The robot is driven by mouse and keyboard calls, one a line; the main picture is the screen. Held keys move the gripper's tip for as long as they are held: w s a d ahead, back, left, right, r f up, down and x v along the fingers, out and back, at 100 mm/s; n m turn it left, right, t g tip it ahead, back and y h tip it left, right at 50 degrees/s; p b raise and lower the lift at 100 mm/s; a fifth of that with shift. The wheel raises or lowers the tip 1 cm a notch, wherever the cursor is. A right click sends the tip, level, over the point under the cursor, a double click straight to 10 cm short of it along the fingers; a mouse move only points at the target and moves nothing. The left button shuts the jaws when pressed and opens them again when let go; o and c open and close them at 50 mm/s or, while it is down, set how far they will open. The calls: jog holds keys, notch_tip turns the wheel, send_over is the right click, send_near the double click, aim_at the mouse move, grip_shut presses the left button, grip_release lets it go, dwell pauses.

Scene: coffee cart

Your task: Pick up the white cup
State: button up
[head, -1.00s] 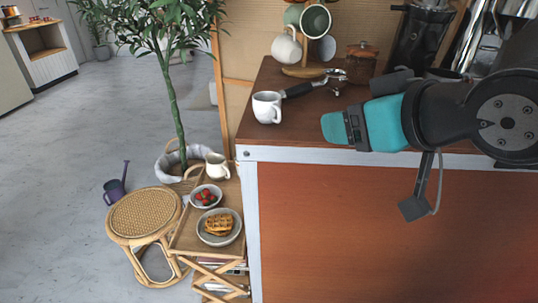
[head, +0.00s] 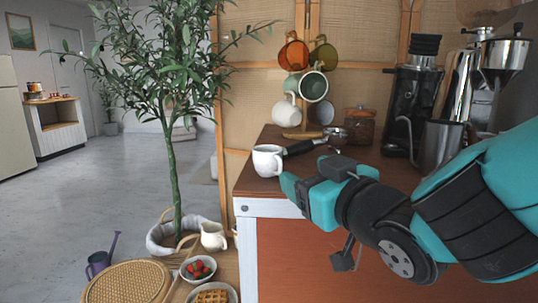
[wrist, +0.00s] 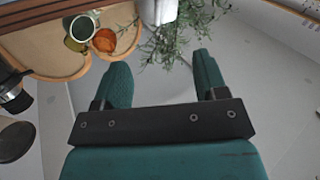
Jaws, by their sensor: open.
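A white cup (head: 267,161) stands upright on the brown cart top near its front left corner. Its handle points right. My gripper (head: 290,186) is just in front and to the right of the cup, at about the cart's front edge. In the head view I cannot tell whether a finger touches the cup. In the wrist view my gripper (wrist: 161,65) has its two teal fingers spread apart with nothing between them. I cannot make out the white cup for certain in the wrist view.
A mug tree (head: 304,133) with several mugs, one of them white (head: 286,108), stands behind the cup. A potted plant (head: 172,190) and a cream pitcher (head: 213,237) are at left.

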aim_at(280, 160)
jog(key=x, duration=1.1)
jog(key=shift+w+d+f, duration=0.1)
jog(key=shift+w, duration=0.05)
grip_shut()
